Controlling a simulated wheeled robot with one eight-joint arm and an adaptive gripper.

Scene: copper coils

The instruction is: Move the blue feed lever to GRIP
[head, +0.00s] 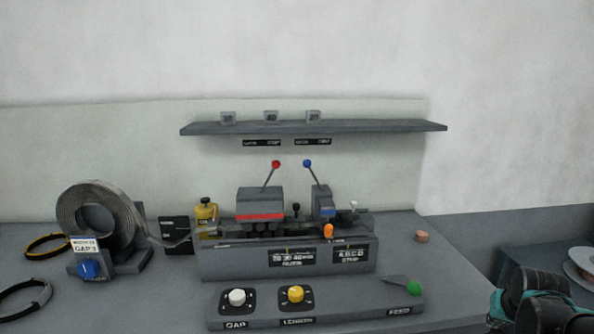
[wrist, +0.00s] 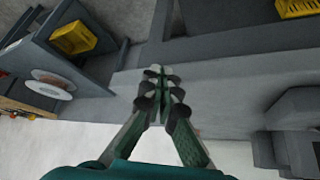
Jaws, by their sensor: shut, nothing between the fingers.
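The blue feed lever (head: 307,163) is a thin rod with a blue ball knob on the right-hand block of the bench machine (head: 288,258). It leans to the upper left. A label plate (head: 313,142) hangs above it under the shelf, its words too small to read surely. A red-knobbed lever (head: 276,164) stands to its left and leans right. My gripper (wrist: 161,71) is shut and empty in the wrist view, pointing away from the machine. In the head view part of my arm (head: 543,300) shows at the lower right, well apart from the lever.
A shelf (head: 315,129) with small blocks runs above the machine. A control panel with a white knob (head: 237,296), a yellow knob (head: 295,293) and a green-tipped lever (head: 414,288) lies in front. A coil (head: 95,215) stands left. The bench right of the machine is mostly clear.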

